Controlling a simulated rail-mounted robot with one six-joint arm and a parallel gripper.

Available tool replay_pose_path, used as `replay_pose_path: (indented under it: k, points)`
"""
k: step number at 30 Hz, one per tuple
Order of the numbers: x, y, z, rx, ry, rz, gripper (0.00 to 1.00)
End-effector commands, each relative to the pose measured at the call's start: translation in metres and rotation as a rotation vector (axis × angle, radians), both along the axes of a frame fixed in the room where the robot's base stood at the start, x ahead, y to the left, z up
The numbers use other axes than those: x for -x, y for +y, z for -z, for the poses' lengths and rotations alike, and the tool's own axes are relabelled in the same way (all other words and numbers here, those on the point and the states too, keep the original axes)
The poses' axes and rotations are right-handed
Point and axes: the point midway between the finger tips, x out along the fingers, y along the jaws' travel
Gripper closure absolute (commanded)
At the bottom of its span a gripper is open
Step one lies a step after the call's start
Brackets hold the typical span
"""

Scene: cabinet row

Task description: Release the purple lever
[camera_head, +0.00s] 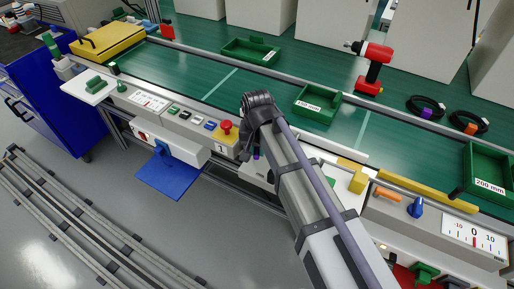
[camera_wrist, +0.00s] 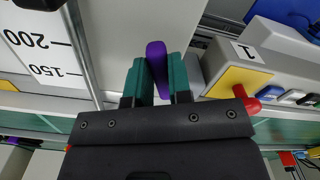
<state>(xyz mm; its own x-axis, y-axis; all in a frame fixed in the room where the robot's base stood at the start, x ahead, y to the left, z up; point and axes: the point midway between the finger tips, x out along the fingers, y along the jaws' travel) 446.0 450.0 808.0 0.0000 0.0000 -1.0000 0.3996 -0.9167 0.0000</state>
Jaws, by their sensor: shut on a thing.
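The purple lever (camera_wrist: 156,65) stands between the two green fingers of my gripper (camera_wrist: 159,75) in the wrist view. The fingers are closed on it from both sides, and its rounded tip sticks out past them. In the head view only a small bit of the purple lever (camera_head: 256,154) shows below the end of my arm. My gripper (camera_head: 254,143) is mostly hidden there behind my own wrist.
A red emergency button on a yellow block (camera_head: 225,131) sits close left of my wrist, with small switches beyond it. A scale marked 150 and 200 (camera_wrist: 40,45) is near in the wrist view. Green trays (camera_head: 317,105) and a red drill (camera_head: 373,62) stand behind.

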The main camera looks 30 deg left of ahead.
Motion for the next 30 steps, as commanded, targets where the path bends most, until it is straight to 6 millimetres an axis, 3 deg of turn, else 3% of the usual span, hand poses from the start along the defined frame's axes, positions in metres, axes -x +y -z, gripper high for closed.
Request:
replay_pose_path:
  k: [8,16,17,18,24,30]
  points:
    - [0.0028,0.0091,0.0001,0.000,0.000,0.224,1.00]
    - [0.0029,0.0092,0.0001,0.000,0.000,0.239,1.00]
    - [0.0029,0.0092,0.0002,0.000,0.000,0.239,0.78]
    - [0.0029,0.0092,0.0002,0.000,0.000,0.239,0.74]
    - [0.0029,0.0091,0.0001,0.000,0.000,0.238,0.55]
    - [0.0027,0.0091,-0.0001,0.000,0.000,0.237,0.55]
